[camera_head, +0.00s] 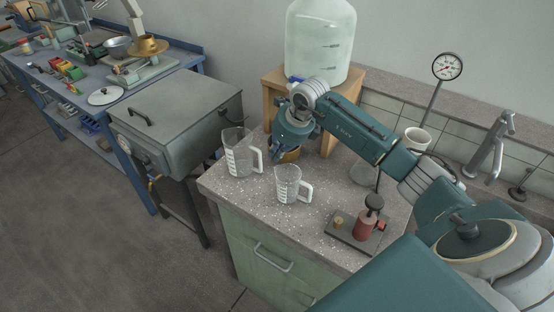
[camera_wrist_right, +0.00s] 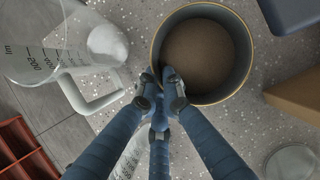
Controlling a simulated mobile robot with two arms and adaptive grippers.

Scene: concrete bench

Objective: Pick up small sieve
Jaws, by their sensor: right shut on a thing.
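The small sieve (camera_wrist_right: 207,47) is a round pan with a dark wall, a thin brass rim and a brownish mesh floor. I cannot tell whether the sieve touches the counter. My left gripper is not in view.
Two clear measuring jugs stand close by, a larger one (camera_head: 239,158) and a smaller one (camera_head: 287,184). A wooden stand (camera_head: 273,98) with a big clear bottle (camera_head: 320,45) is behind. A red device (camera_head: 365,226) sits on the speckled counter (camera_head: 300,228).

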